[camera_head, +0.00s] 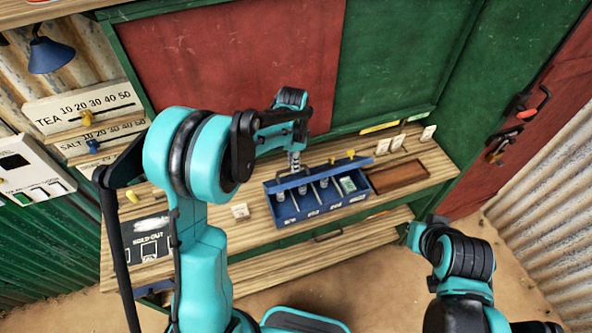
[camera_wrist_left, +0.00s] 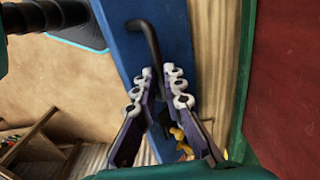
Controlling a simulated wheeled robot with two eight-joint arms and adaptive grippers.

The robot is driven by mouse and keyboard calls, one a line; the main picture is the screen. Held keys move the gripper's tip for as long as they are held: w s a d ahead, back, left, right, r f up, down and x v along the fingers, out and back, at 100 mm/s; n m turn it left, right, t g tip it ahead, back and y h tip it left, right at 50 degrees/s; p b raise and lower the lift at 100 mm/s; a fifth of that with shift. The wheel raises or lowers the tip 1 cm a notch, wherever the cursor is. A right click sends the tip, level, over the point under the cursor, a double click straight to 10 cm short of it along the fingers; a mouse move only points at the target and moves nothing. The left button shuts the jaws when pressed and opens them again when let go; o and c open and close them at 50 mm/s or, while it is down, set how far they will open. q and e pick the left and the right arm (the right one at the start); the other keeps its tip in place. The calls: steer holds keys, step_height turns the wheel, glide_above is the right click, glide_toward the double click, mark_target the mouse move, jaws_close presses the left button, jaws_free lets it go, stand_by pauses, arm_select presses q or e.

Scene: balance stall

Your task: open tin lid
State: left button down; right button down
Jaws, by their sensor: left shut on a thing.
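The blue tin (camera_head: 318,212) stands on the wooden counter. Its front is labelled and its inside is split into compartments with several small things in them. The lid (camera_head: 340,167) shows as a raised blue strip along the tin's back, and as a blue panel (camera_wrist_left: 124,28) in the left wrist view. A dark curved handle (camera_wrist_left: 152,42) runs from the panel down between my left fingers. My left gripper (camera_head: 294,165) is at the lid, shut on this handle, with its fingertips (camera_wrist_left: 160,85) close around it.
A brown tray (camera_head: 398,178) lies right of the tin, with small upright cards (camera_head: 398,142) behind it. A small white block (camera_head: 240,211) stands to the left. Slider boards (camera_head: 85,103) for tea and salt are at the left wall. Green and red panels rise behind the counter.

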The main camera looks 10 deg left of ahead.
arm_select(q)
steer(key=w+a+b, duration=0.1)
steer(key=w+a, duration=0.3)
steer(key=w, duration=0.2)
steer(key=shift+w+a+r+b, duration=0.15)
steer(key=shift+w+a+b, duration=0.1)
steer(key=shift+a+b, duration=0.15)
stand_by(0.3)
steer(key=c, duration=1.7)
jaws_free()
steer(key=shift+w, duration=0.1)
steer(key=shift+c, duration=0.2)
steer(key=shift+o, duration=0.6)
steer(key=shift+w+a+f, duration=0.25)
steer(key=shift+w+f, duration=0.05)
steer(key=shift+w, duration=0.2)
step_height(320, 180, up, 13)
steer(key=shift+s+d+f, duration=0.15)
steer(key=shift+s+f, duration=0.05)
